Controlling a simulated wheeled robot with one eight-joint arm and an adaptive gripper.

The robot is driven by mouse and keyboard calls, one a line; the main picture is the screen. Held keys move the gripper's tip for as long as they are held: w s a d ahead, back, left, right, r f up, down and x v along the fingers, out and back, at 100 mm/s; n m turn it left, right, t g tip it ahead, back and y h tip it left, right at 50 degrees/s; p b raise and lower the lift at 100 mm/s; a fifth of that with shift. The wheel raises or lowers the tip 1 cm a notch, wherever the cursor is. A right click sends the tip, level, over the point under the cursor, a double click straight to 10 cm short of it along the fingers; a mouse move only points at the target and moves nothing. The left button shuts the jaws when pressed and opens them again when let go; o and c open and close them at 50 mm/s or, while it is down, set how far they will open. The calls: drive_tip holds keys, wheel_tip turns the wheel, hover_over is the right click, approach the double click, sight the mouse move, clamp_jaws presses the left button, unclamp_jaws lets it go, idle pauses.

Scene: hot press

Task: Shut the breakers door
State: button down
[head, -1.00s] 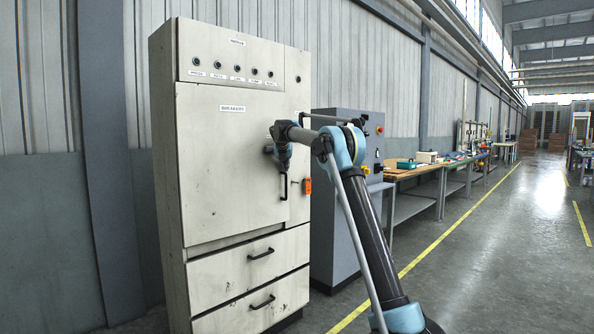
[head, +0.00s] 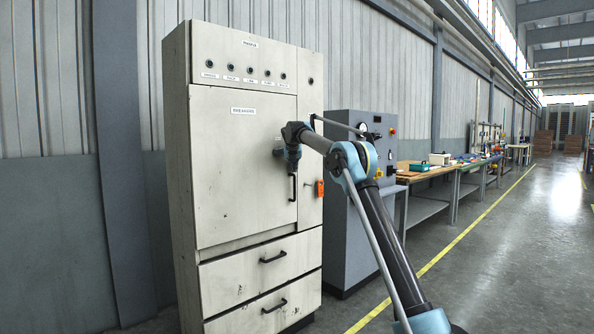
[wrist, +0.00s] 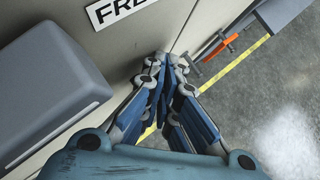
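The breakers door (head: 235,180) is the large pale panel on the tall cabinet, with a label near its top and a black vertical handle (head: 293,187) at its right edge. It looks flush, or nearly flush, with the cabinet front in the head view. My gripper (head: 279,152) is at the door's right part, above the handle. In the wrist view my gripper (wrist: 165,60) has its blue fingers together with nothing seen between them. Its tips are close to the door face, near the label (wrist: 112,12) and a seam. Whether they touch it is unclear.
Two drawers with black handles sit below the door; the upper drawer (head: 262,268) is closed. An orange part (head: 319,188) is on the narrow panel right of the door. A grey cabinet (head: 350,230) and workbenches (head: 440,175) stand further right. The floor beyond the yellow line is clear.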

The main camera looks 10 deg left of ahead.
drive_tip(key=shift+a, duration=0.25)
